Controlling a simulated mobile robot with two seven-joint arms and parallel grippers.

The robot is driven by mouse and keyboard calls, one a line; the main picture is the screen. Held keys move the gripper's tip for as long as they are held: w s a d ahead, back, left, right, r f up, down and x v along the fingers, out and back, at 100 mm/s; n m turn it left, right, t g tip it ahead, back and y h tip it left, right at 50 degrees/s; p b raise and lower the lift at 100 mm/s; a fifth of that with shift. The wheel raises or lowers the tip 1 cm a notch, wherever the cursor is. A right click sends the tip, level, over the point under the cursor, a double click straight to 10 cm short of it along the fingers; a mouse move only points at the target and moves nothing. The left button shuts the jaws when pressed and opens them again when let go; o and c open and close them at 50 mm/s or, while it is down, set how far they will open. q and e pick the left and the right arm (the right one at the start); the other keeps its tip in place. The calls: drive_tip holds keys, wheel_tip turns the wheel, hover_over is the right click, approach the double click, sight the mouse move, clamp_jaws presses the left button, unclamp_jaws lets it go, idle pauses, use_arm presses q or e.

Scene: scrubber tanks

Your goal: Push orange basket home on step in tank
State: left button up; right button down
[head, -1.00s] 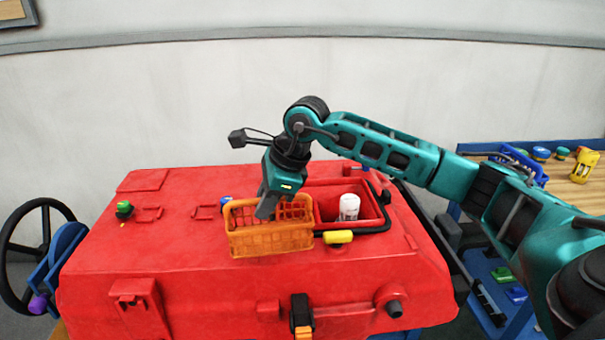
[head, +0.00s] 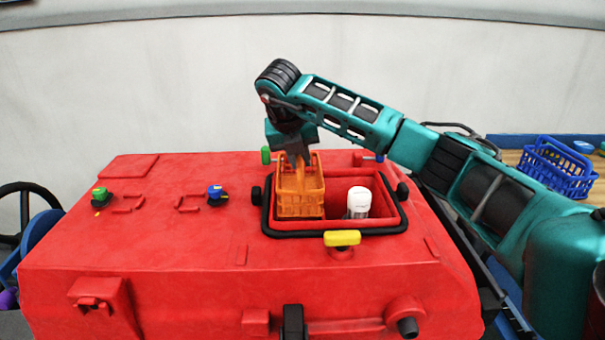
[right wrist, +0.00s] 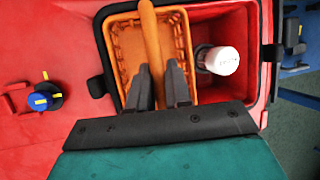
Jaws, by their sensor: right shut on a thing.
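The orange basket (head: 300,203) is upright in the left part of the red tank's rectangular opening (head: 335,231). Its upper part stands above the black rim. It also shows from above in the right wrist view (right wrist: 125,62), with its handle (right wrist: 150,38) across the middle. My right gripper (head: 297,158) is over the basket, pointing down and shut on the handle. Its two fingers also show in the right wrist view (right wrist: 158,80). The basket's underside and the step are hidden, so I cannot tell if it touches the step. My left gripper is out of view.
A white-capped bottle (head: 358,203) stands in the opening just right of the basket. A yellow knob (head: 342,238) sits at the front rim. Green (head: 99,194) and blue (head: 215,192) knobs lie left. A blue basket (head: 560,168) is on the right bench.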

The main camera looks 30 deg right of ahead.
drive_tip(key=shift+a+f+b, duration=0.1)
drive_tip(key=shift+f+b, duration=0.25)
drive_tip(key=shift+f, duration=0.8)
drive_tip(key=shift+f+b, duration=1.75)
drive_tip(key=shift+f, duration=0.4)
drive_tip(key=shift+f+b, duration=0.3)
drive_tip(key=shift+f, duration=0.3)
drive_tip(key=shift+f, duration=0.1)
